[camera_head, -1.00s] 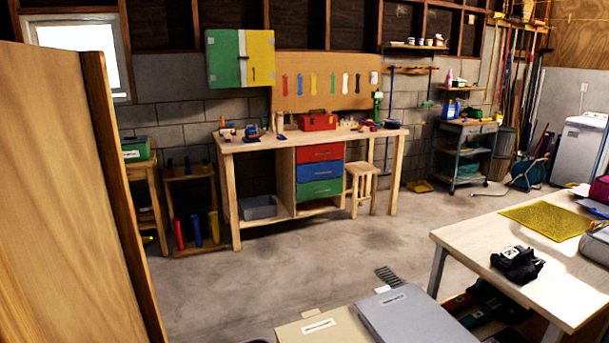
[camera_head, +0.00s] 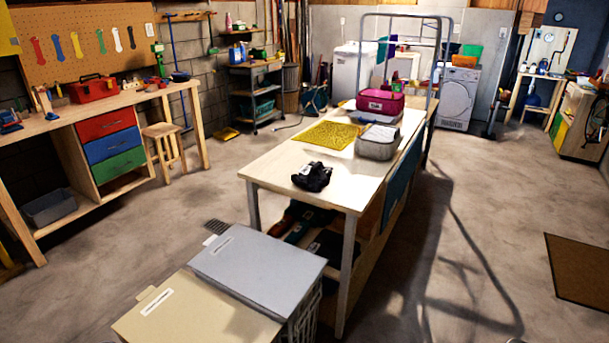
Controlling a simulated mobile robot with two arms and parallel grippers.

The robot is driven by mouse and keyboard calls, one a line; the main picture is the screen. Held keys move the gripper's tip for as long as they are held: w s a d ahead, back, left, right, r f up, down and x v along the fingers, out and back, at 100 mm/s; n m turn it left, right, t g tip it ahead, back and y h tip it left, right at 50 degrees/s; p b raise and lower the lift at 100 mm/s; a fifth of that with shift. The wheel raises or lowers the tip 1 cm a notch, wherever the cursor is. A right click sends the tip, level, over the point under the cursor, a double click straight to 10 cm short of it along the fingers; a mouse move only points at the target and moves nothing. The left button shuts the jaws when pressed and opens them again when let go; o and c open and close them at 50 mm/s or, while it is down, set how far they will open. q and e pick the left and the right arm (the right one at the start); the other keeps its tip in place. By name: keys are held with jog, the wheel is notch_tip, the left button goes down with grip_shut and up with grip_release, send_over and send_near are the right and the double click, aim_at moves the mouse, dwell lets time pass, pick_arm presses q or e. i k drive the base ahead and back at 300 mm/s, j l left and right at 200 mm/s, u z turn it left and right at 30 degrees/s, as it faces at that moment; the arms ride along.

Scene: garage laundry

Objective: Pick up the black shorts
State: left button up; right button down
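A crumpled black cloth item (camera_head: 312,177), which looks like the black shorts, lies on the near end of the light wooden table (camera_head: 262,177). A small pale patch shows on it. Dark items also lie on the shelf under the table, too shaded to make out. Neither of my grippers shows in the view.
A yellow mat (camera_head: 328,135), a grey fabric bin (camera_head: 377,142) and a pink box (camera_head: 380,103) are further back on the table. Hampers with a grey lid (camera_head: 258,268) and a beige lid (camera_head: 190,312) stand before its near end. Open floor (camera_head: 470,240) lies to the right.

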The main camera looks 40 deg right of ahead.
aim_at(314, 176)
jog(key=i+l, duration=0.1)
jog(key=l, duration=0.5)
jog(key=i+l+z, duration=0.1)
jog(key=l, duration=0.5)
jog(key=i+l, duration=0.1)
jog(key=l, duration=0.45)
